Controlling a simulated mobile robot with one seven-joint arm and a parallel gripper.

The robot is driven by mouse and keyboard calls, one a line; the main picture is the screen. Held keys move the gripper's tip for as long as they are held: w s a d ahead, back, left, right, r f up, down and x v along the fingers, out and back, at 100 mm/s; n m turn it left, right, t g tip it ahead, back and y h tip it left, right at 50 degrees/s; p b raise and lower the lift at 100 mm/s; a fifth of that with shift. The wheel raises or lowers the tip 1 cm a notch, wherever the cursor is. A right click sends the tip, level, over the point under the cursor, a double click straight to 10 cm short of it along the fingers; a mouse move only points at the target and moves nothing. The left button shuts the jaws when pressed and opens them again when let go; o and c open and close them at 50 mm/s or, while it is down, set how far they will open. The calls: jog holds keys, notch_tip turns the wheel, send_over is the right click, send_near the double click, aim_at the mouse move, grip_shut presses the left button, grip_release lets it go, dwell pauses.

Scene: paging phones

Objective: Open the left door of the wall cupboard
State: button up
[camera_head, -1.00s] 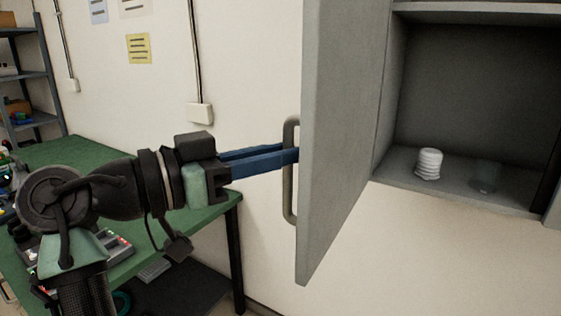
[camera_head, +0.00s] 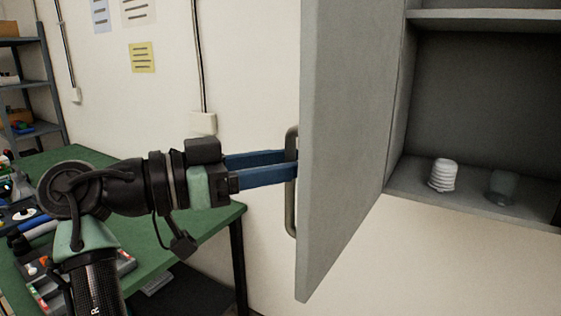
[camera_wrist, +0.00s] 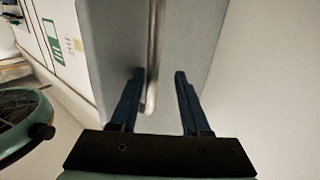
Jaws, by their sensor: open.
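The left door (camera_head: 345,140) of the grey wall cupboard (camera_head: 480,90) stands swung out, with the cupboard interior showing to its right. Its grey bar handle (camera_head: 291,215) is upright on the door's outer face. My gripper (camera_head: 291,163) is open, with its blue fingers level at the handle's mid-height. In the wrist view, the handle (camera_wrist: 153,40) runs between the two spread fingers of my gripper (camera_wrist: 159,73), closer to the left finger. The door face (camera_wrist: 110,60) lies beyond the fingertips.
A white ribbed object (camera_head: 443,175) and a dark translucent cup-like object (camera_head: 501,187) stand on the cupboard floor. A green-topped workbench (camera_head: 190,222) with clutter is below my arm. Grey shelving (camera_head: 25,90) stands at far left. The wall below the cupboard is bare.

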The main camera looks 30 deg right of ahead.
jog(key=a+b, duration=0.2)
jog(key=a, duration=1.1)
jog(key=shift+w+a, duration=0.3)
jog(key=shift+w, duration=0.15)
jog(key=w+d+n+t+y+p, duration=0.3)
jog(key=w+n+t, duration=0.3)
jog(key=t, duration=0.2)
jog(key=w+a+r+n+t+y+p, duration=0.25)
jog(key=r+n+t+y, duration=0.3)
jog(key=t, duration=0.45)
jog(key=s+a+r+n+t+y+p, duration=0.1)
jog(key=s+a+r+n+t+y, duration=0.2)
jog(key=s+r, duration=0.5)
jog(key=s+a+r+n+t+y+p, duration=0.1)
jog(key=s+a+r+n+t+y, duration=0.3)
jog(key=s+r+t+y, duration=0.2)
jog(key=s+r+t, duration=0.2)
jog(key=s, duration=0.2)
jog(key=shift+s, duration=0.2)
